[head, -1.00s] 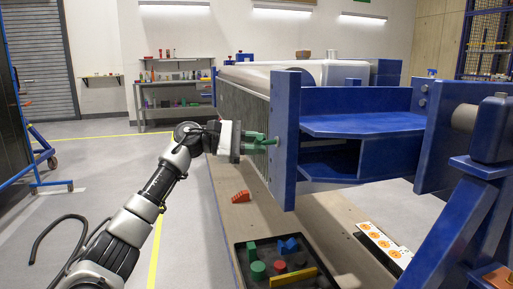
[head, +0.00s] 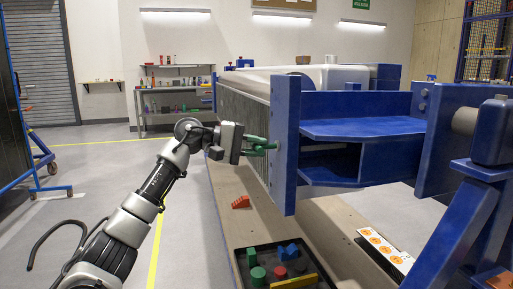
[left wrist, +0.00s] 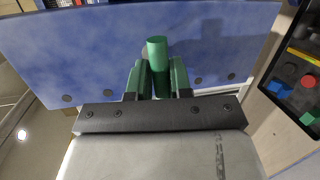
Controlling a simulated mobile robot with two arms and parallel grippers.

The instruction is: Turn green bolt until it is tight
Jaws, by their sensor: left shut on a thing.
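The green bolt (left wrist: 157,52) stands out from the blue plate (left wrist: 70,50) of the jig, seen in the left wrist view. My left gripper (left wrist: 158,80) has green fingers, one on each side of the bolt, and is shut on it. In the head view the left gripper (head: 262,146) reaches the left face of the blue jig end plate (head: 284,140) from the left. The fingers hide most of the bolt there. How deep the bolt sits in the plate cannot be told. My right gripper is not in view.
A black tray (head: 240,262) with green, blue, red and yellow parts lies below the jig. A red part (head: 241,202) lies on the wooden board (head: 225,190). Blue beams of the jig fill the right side. Open floor lies to the left.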

